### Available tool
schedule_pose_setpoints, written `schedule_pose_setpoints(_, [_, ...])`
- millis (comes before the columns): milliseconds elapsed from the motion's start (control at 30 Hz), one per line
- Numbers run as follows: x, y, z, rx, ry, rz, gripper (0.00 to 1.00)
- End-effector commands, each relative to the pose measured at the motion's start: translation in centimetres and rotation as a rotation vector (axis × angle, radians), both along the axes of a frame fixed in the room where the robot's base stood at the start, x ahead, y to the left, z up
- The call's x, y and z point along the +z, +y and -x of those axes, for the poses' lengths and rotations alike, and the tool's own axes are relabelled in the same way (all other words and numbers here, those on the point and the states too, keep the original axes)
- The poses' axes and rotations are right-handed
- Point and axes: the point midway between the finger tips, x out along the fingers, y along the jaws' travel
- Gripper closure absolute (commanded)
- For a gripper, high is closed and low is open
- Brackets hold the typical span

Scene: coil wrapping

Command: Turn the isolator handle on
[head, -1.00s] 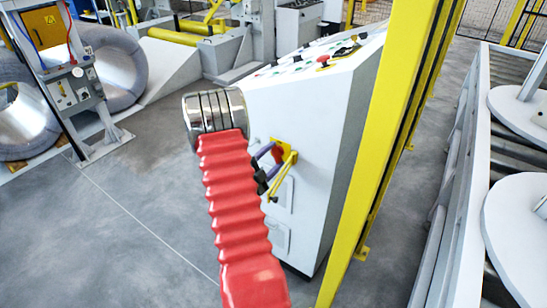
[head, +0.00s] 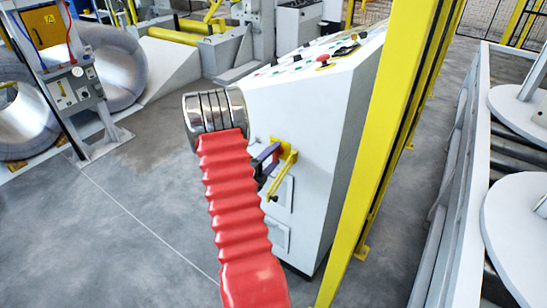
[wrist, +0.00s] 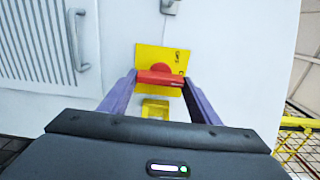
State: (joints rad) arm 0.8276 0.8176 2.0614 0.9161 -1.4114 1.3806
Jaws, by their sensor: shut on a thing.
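The isolator is a yellow plate (wrist: 150,55) with a red handle (wrist: 160,77) on the white side of a control cabinet (head: 300,120). In the wrist view the handle lies crosswise, with a round red hub behind it. My gripper (wrist: 159,82) has one purple finger at each end of the handle and is shut on it. In the head view my gripper (head: 270,160) is at the yellow isolator (head: 284,150), partly hidden behind my red arm sleeve.
A yellow post (head: 382,150) stands close to the right of the cabinet. A roller conveyor (head: 455,190) with white discs is farther right. Wire coils (head: 110,65) stand at the left. A grey cabinet handle (wrist: 77,38) is left of the isolator.

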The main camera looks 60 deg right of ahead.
Motion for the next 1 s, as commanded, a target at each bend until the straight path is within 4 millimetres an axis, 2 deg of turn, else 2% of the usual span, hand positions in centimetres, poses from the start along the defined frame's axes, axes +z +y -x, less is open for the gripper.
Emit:
schedule_pose_setpoints(33, [-0.5,0.2,0.4,-0.006,0.004,-0.012,0.66])
schedule_pose_setpoints(167, [-0.6,0.2,0.4,-0.006,0.004,-0.013,0.66])
schedule_pose_setpoints(200, [-0.6,0.2,0.4,-0.006,0.005,-0.013,0.42])
schedule_pose_setpoints(300, [-0.5,0.2,0.3,-0.005,0.004,-0.012,0.36])
schedule_pose_setpoints(667, [-0.2,0.4,0.1,-0.002,0.002,-0.005,0.36])
schedule_pose_setpoints(867, [-0.2,2.3,-0.3,0.001,0.003,-0.006,0.36])
schedule_pose_setpoints(1000, [-0.2,4.5,-0.7,0.001,0.003,-0.006,0.36])
